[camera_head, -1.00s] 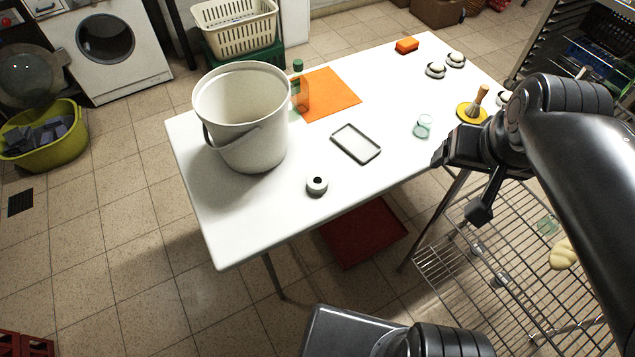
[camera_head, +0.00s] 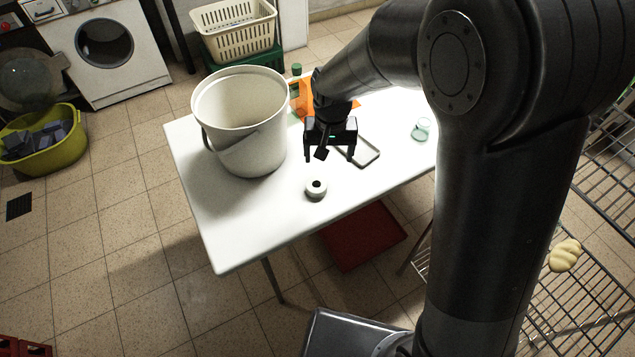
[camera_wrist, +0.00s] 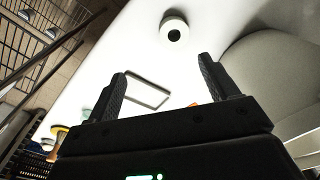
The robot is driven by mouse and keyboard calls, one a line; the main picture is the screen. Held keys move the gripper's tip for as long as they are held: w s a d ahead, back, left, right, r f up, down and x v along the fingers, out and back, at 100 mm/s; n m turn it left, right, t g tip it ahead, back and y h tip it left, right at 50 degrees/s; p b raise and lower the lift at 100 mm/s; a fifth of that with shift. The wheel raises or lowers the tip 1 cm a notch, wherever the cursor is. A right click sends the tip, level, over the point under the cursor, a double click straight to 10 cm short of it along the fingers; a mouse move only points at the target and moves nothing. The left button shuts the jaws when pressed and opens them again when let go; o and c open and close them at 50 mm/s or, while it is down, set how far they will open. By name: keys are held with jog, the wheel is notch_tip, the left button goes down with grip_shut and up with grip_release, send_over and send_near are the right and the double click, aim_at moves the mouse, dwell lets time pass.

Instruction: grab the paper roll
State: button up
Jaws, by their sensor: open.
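The paper roll (camera_head: 316,189) is a small white roll with a dark core hole. It sits on the white table (camera_head: 240,225) near its front edge. In the wrist view the roll (camera_wrist: 174,27) shows beyond my fingertips, towards the top of the picture. My gripper (camera_head: 329,157) is open and empty, with its fingers pointing down. In the head view it appears above and just behind the roll, apart from it.
A large white bucket (camera_head: 240,120) stands on the table left of my gripper. A dark-rimmed tray (camera_head: 368,152) lies behind and right of the roll, and a small glass (camera_head: 422,128) stands further right. The table left and front of the roll is clear.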

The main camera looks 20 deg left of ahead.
jog(key=a+f, duration=0.3)
jog(key=f, duration=0.1)
send_over(316, 184)
jog(key=s, duration=0.1)
notch_tip(316, 184, down, 5)
jog(key=shift+s+r, duration=0.1)
jog(key=shift+w+d+f, duration=0.1)
jog(key=shift+w+f, duration=0.1)
jog(key=shift+f, duration=0.8)
jog(key=shift+w+a+f, duration=0.1)
jog(key=shift+w+f, duration=0.05)
jog(key=shift+f, duration=0.9)
jog(key=shift+w+d+f, duration=0.1)
jog(key=shift+w+f, duration=0.1)
jog(key=shift+f, duration=0.8)
jog(key=shift+c, duration=0.6)
jog(key=c, duration=0.9)
jog(key=shift+r, duration=0.1)
jog(key=shift+c, duration=0.2)
